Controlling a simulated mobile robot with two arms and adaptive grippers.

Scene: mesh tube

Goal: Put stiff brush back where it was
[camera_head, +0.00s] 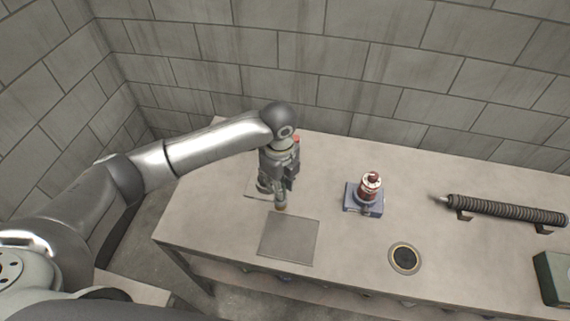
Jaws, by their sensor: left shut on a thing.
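My left gripper (279,198) points down over the left part of the table, just behind a flat grey square plate (289,238). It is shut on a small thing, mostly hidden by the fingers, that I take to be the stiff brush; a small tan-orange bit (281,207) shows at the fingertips. I cannot tell whether it touches the table. A pale flat outline (256,190) lies on the table beside the gripper, partly covered by it. My right gripper is not in view.
On the table (340,255) stand a red-and-white device on a blue-grey base (369,193), a round dark disc with a light rim (405,258), a long dark ribbed tube on brackets (505,209) and a green box (553,278). A block wall (400,70) rises behind.

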